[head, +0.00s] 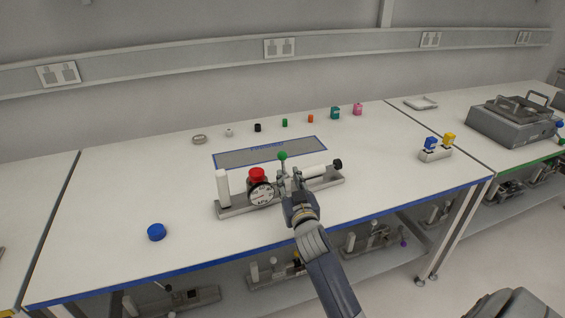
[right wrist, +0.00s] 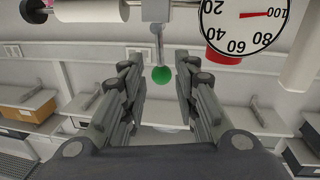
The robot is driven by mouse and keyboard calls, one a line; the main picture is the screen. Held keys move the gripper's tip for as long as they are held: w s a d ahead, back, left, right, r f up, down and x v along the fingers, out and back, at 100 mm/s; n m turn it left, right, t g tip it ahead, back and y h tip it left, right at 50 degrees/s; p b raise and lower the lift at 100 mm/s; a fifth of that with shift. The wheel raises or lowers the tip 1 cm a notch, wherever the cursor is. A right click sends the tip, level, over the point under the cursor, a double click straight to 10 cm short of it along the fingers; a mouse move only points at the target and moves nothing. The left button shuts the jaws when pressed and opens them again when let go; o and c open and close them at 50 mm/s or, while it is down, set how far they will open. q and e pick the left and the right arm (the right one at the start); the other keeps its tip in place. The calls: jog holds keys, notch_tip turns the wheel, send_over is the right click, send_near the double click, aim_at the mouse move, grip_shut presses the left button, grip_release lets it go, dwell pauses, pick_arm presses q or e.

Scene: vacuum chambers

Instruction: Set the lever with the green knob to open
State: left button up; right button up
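The lever's green knob (head: 282,155) stands up from the valve assembly (head: 235,211) on the white table. In the right wrist view, the green knob (right wrist: 162,75) sits on a thin grey stem (right wrist: 157,45), between the finger lines and beyond the fingertips. My right gripper (head: 287,178) is at the assembly just below the knob in the head view. Its fingers (right wrist: 159,88) are spread apart with nothing held; I see no contact with the knob. The gripper partly hides the lever's base. My left gripper is not in view.
Beside the lever are a pressure gauge (head: 262,194), red cap (head: 257,174) and white cylinders (head: 223,187). A blue cap (head: 156,232) lies front left. Small coloured parts line the back, behind a grey mat (head: 230,160). A blue-and-yellow switch block (head: 435,155) stands right.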

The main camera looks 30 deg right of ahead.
aim_at(283, 165)
jog(key=x, duration=0.5)
jog(key=shift+f, duration=0.1)
jog(key=x, duration=0.2)
jog(key=shift+w+d, duration=0.1)
jog(key=shift+w, duration=0.25)
jog(key=shift+w+d, duration=0.15)
jog(key=shift+w, duration=0.2)
grip_shut()
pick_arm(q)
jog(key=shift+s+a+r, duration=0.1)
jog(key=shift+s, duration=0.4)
pick_arm(e)
jog(key=shift+w, duration=0.1)
